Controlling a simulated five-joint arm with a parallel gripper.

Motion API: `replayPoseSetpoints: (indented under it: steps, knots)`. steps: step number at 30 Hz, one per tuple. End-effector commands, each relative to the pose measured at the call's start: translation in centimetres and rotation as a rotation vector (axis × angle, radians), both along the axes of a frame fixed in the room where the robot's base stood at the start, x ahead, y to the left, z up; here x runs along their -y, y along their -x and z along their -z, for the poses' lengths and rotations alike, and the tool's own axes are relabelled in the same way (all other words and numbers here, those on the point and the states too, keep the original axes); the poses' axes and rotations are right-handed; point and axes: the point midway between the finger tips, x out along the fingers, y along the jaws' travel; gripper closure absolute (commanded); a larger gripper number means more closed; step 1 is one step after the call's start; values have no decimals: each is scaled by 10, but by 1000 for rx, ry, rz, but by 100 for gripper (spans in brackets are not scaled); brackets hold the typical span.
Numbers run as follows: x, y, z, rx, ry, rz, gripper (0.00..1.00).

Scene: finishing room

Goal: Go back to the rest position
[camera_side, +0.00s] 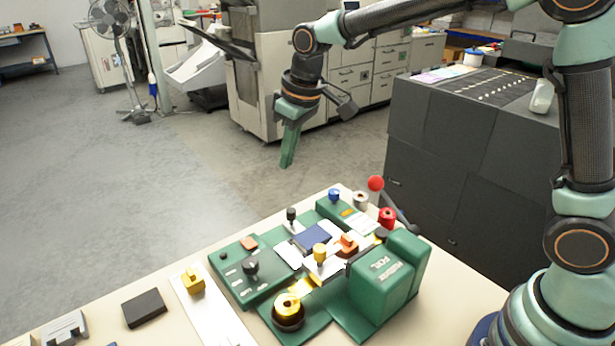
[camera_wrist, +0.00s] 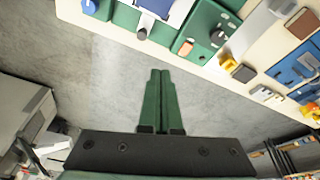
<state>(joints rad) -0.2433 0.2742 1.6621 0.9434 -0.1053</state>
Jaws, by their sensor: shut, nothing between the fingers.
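My gripper (camera_side: 289,148) hangs from the raised arm in the side view, fingers pointing down, in the air above and beyond the far edge of the work table (camera_side: 238,334). In the wrist view my gripper (camera_wrist: 160,74) shows its two green fingers together, with nothing between them. The green foil machine (camera_side: 384,284) stands on the table, apart from the fingers. Its green base plate with black knobs (camera_wrist: 206,34) lies at the top of the wrist view.
A black block (camera_side: 144,308) and a yellow-knobbed piece (camera_side: 193,281) lie on the table's left part. A red ball-topped lever (camera_side: 376,183) rises at the machine's far side. A dark cabinet (camera_side: 440,160) stands at the right. Open grey floor (camera_side: 130,200) lies beyond the table.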

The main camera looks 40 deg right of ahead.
Motion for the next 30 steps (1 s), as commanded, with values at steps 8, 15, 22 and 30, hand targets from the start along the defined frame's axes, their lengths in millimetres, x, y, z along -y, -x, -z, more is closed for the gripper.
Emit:
replayPoseSetpoints:
  steps: [8,15,22,30]
  knots:
    - [54,64,-45,85,-29,128,100]
    - [90,124,-53,156,-49,235,100]
    - [110,167,-43,209,-62,314,100]
    - [116,181,-36,224,-67,343,100]
